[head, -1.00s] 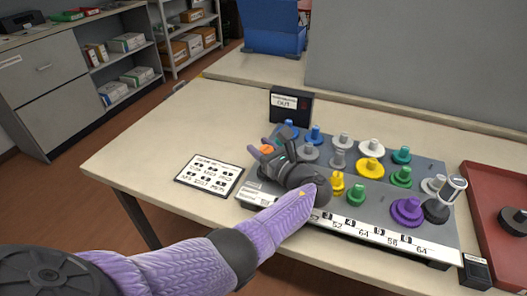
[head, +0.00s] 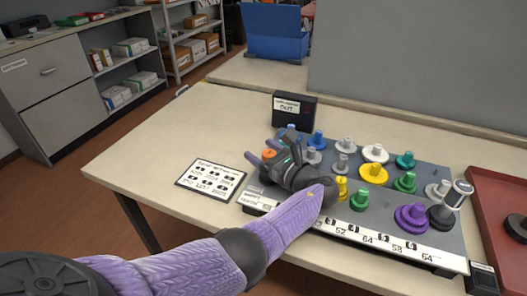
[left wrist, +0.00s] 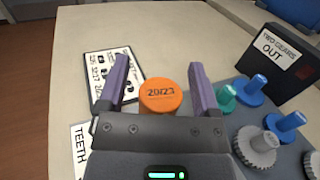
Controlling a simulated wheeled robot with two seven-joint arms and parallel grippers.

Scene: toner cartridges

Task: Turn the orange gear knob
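The orange gear knob (left wrist: 161,95), a round cap marked 20/23, stands at the near left of the grey gear board. In the head view only a bit of the orange knob (head: 268,154) shows behind my fingers. My left gripper (head: 263,152) is at the knob. In the left wrist view my left gripper (left wrist: 159,80) is open, with one purple finger on each side of the knob. My right gripper is not in view.
The grey board (head: 335,208) carries several coloured gears on posts close to the right of my gripper. A black box marked OUT (head: 294,108) stands behind it. A printed card (head: 211,180) lies left of the board. A red tray (head: 490,190) is at far right. The table's left side is clear.

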